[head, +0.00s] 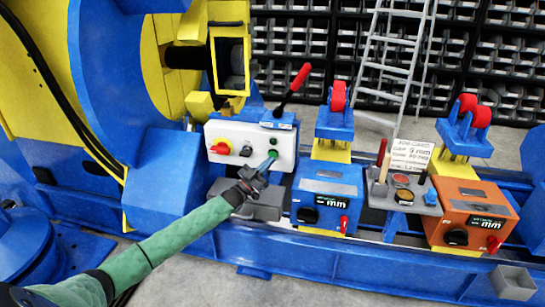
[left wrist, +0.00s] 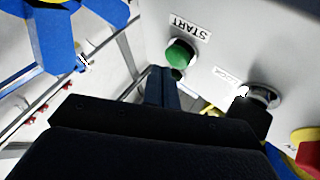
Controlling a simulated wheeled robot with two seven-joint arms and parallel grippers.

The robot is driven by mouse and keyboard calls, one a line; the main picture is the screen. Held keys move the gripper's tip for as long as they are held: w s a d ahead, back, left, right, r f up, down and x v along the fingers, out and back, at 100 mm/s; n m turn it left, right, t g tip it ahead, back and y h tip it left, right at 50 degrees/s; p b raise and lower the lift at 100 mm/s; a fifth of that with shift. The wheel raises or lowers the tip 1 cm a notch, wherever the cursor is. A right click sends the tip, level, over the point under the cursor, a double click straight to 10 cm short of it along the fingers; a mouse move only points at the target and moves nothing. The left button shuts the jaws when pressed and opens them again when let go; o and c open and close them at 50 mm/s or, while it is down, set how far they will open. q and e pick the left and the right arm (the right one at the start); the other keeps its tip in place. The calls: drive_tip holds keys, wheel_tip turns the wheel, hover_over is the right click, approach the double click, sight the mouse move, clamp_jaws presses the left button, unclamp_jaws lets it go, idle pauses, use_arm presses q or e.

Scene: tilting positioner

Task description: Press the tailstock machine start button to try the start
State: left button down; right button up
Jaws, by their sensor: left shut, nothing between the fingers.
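The green start button (left wrist: 180,53) shows in the left wrist view next to a START label (left wrist: 190,28). It sits on the face of the white control box (head: 230,133), at its right end. In the left wrist view the narrow fingers (left wrist: 160,86) end just beside and below the green cap. I cannot tell whether they touch it. My right gripper is not in view.
On the same box are a black selector knob (left wrist: 252,118) by a LOCK label and a red emergency button (head: 219,149) on yellow. A red-handled lever (head: 300,77) rises behind. Blue (head: 328,187) and orange (head: 470,217) roller units stand to the right on the blue bed.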

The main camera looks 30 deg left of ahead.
use_arm(q)
drive_tip(key=shift+w, duration=0.15)
drive_tip(key=shift+w+a, duration=0.1)
drive_tip(key=shift+w, duration=0.2)
idle(0.5)
drive_tip(key=shift+w+a+b, duration=0.1)
drive_tip(key=shift+w+b, duration=0.3)
drive_tip(key=shift+b, duration=0.1)
drive_tip(key=shift+s, duration=0.1)
idle(0.6)
drive_tip(key=shift+s+d+p, duration=0.2)
drive_tip(key=shift+s+p, duration=0.35)
drive_tip(key=shift+s, duration=0.2)
